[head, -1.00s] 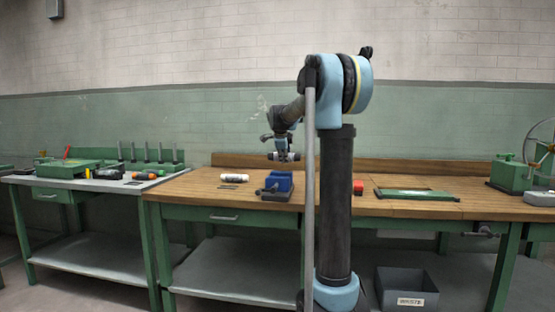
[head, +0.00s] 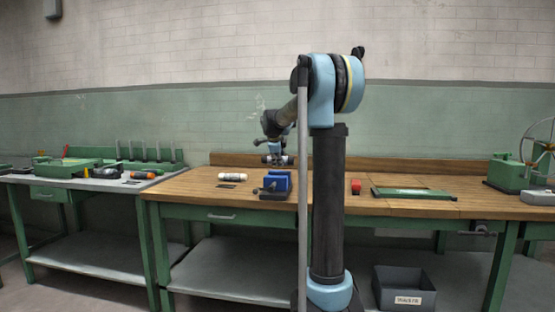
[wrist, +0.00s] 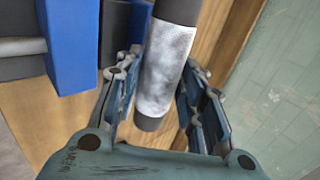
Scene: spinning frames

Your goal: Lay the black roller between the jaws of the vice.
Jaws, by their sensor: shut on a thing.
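My gripper (head: 277,158) is over the wooden bench, just above and behind the blue vice (head: 277,183). In the wrist view my gripper (wrist: 160,72) has its fingers on both sides of a black roller (wrist: 166,62) with a mottled pale grey middle band. The roller is held in the air, apart from the vice. In the wrist view a blue jaw of the vice (wrist: 72,40) stands to the left of the roller, with grey metal parts beside it. The space between the jaws is only partly visible. In the head view the held roller is small and dark.
A white roller with dark ends (head: 233,177) lies on the bench left of the vice. A low wooden backboard (head: 400,167) runs behind the bench. The bench between has some free room.

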